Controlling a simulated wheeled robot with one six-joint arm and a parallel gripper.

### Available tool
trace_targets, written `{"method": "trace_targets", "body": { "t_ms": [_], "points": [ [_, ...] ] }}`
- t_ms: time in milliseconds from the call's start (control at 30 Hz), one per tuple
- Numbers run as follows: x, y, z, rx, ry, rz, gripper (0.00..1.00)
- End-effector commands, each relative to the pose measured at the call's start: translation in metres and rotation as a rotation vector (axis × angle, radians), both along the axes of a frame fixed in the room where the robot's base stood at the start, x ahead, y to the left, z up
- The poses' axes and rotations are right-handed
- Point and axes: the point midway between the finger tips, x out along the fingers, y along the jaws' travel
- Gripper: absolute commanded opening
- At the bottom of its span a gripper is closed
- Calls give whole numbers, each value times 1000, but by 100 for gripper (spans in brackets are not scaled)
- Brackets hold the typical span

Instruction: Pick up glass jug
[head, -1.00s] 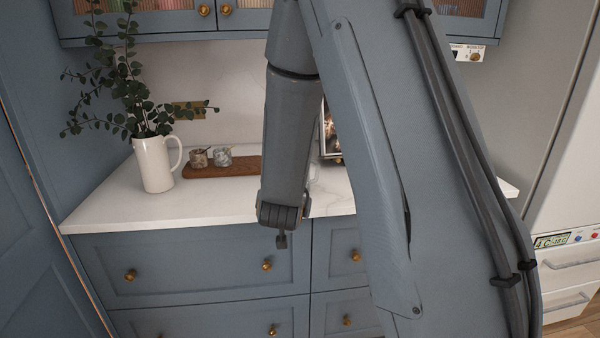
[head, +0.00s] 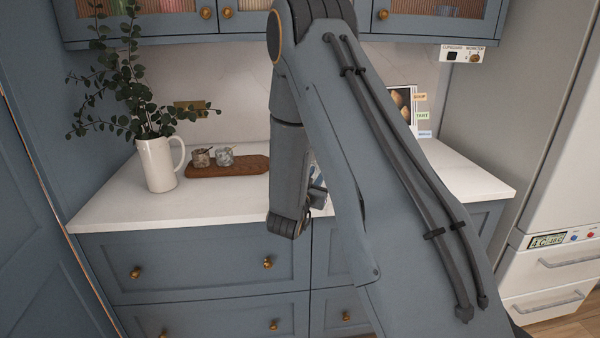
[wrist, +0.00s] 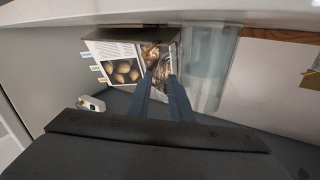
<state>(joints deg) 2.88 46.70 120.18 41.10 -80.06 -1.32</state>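The glass jug (wrist: 206,68) shows in the wrist view as a clear, pale upright shape right of the picture's middle, beside an open recipe book. My gripper (wrist: 163,76) is in the same view, its two blue-grey fingers apart with a gap between them and nothing seen held. The fingertips appear left of the jug, in front of the book; the distance to either cannot be told. In the head view my arm covers the middle of the worktop, and neither the jug nor the fingers can be made out.
The recipe book (wrist: 125,70) stands close to the jug; its tabs show in the head view (head: 402,105). A white pitcher (head: 157,165) with leafy stems and a wooden board (head: 227,170) with two small jars stand on the white worktop (head: 180,207). Cupboards (head: 150,22) hang above.

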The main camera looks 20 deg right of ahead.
Motion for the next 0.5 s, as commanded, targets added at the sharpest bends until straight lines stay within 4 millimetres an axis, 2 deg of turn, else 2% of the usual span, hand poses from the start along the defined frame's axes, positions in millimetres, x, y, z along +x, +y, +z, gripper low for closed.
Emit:
{"method": "trace_targets", "body": {
  "t_ms": [133, 400, 500],
  "points": [
    [10, -11, 1, 0, 0, -1, 19],
    [13, -12, 0, 0, 1, 1, 19],
    [13, -12, 0, 0, 0, 1, 4]
  ]
}}
